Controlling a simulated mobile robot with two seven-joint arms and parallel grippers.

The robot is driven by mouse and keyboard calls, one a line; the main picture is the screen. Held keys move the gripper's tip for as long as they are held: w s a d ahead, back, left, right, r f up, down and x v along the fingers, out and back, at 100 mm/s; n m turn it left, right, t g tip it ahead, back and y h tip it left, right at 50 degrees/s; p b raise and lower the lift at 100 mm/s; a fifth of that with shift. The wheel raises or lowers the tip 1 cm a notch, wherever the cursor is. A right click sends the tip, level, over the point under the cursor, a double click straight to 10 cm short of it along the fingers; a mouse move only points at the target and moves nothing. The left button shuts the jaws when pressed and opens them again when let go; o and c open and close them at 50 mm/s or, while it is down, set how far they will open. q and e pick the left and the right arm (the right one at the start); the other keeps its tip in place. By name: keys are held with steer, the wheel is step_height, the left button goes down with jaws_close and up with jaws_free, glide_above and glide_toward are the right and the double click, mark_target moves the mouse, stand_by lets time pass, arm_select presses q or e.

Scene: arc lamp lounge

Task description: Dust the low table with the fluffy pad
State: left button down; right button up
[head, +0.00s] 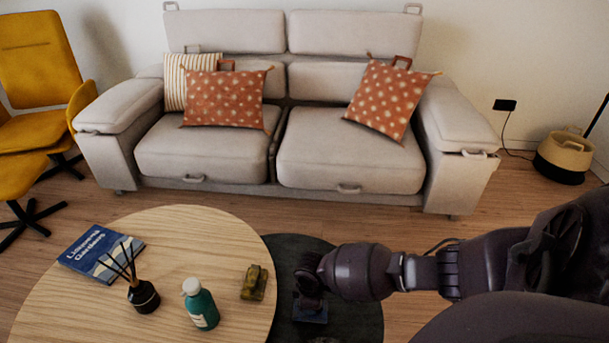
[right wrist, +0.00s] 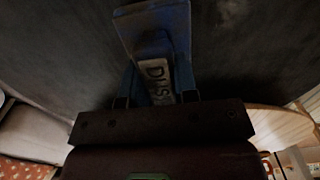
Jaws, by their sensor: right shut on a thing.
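The low dark round table (head: 352,318) stands beside and partly under the round wooden table (head: 110,305). My right gripper (head: 308,290) is over the dark table and points down. It is shut on the pad (head: 311,313), a dark blue piece under the jaws. In the right wrist view the pad (right wrist: 150,22) has a grey grip with dark letters reading "DUS", held between the two blue fingers. The dark tabletop (right wrist: 60,50) fills the background there. I cannot tell whether the pad touches it. My left gripper is not in view.
On the wooden table are a blue book (head: 101,253), a reed diffuser (head: 143,296), a teal bottle (head: 201,308) and a small olive-brown object (head: 254,283) near the edge by my right gripper. A sofa (head: 280,150) with cushions stands behind. Yellow chairs (head: 38,75) are at left.

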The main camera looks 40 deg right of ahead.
steer(key=shift+w+d+r, duration=0.1)
steer(key=shift+w+r, duration=0.05)
steer(key=shift+r, duration=0.45)
steer(key=shift+w+r, duration=0.1)
steer(key=shift+r, duration=0.45)
steer(key=shift+s+r+p, duration=0.1)
steer(key=shift+r+p, duration=0.25)
steer(key=shift+p, duration=0.15)
steer(key=shift+r, duration=0.35)
steer(key=shift+r+p, duration=0.7)
steer(key=shift+p, duration=0.05)
steer(key=shift+r+p, duration=0.6)
steer(key=shift+r, duration=0.3)
steer(key=shift+s, duration=0.1)
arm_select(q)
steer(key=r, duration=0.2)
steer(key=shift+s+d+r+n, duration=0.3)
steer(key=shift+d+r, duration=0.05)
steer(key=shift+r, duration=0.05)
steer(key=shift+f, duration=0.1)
arm_select(e)
steer(key=shift+f, duration=0.1)
